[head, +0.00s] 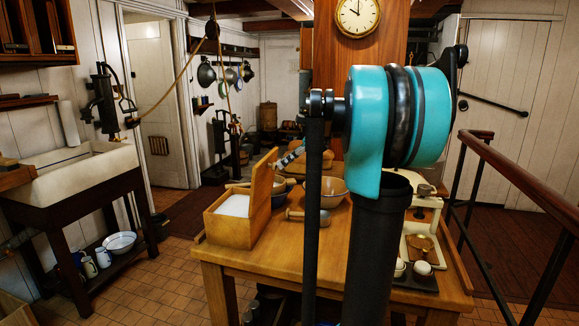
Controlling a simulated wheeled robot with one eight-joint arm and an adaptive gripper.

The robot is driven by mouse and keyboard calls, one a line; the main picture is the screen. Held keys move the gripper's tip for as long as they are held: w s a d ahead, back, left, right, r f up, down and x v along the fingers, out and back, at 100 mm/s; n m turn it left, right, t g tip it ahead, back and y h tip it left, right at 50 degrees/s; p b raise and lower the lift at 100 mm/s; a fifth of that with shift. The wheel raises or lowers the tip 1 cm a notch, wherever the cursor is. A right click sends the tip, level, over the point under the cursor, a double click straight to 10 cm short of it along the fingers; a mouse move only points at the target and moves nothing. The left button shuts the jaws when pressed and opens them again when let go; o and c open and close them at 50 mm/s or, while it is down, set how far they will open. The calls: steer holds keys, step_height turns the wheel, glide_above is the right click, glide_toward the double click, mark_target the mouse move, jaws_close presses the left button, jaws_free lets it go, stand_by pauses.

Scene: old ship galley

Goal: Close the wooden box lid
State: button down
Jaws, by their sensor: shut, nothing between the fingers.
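The wooden box (228,232) stands at the left end of the wooden table, with white contents showing inside. Its lid (263,186) is open and stands roughly upright, hinged on the box's right side. My gripper (281,164) shows small and partly hidden just right of the lid's upper part. Its fingers are shut and empty. I cannot tell whether they touch the lid. My arm's teal joint and dark links cover the middle and right of the table.
Bowls (334,196) and a mallet-like tool (308,216) lie on the table (275,275) right of the box. A kitchen scale (424,225) and small cups (422,268) are at the right. A sink (75,170) stands left; a railing (520,177) runs along the right.

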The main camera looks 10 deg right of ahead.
steer(key=w+a+h, duration=0.1)
steer(key=a, duration=0.1)
steer(key=w+a+r+g+h, duration=0.1)
steer(key=a, duration=0.1)
steer(key=w+a+r+h, duration=0.1)
steer(key=a, duration=0.1)
steer(key=shift+r+g+h, duration=0.1)
steer(key=shift+g+h, duration=0.3)
steer(key=shift+w+a+f+g+h, duration=0.35)
steer(key=shift+w+a+f+h, duration=0.35)
steer(key=shift+w+a+f, duration=1.55)
steer(key=shift+w+a+f+g+h, duration=0.55)
steer(key=shift+a+f, duration=1.1)
steer(key=shift+a, duration=1.55)
steer(key=shift+w+a+f+g+h, duration=0.2)
steer(key=shift+w+a+f+h, duration=0.65)
steer(key=shift+w+a+f, duration=1.45)
steer(key=shift+s+a+r, duration=0.35)
steer(key=shift+s+a, duration=0.1)
steer(key=shift+s, duration=0.25)
steer(key=shift+r, duration=0.1)
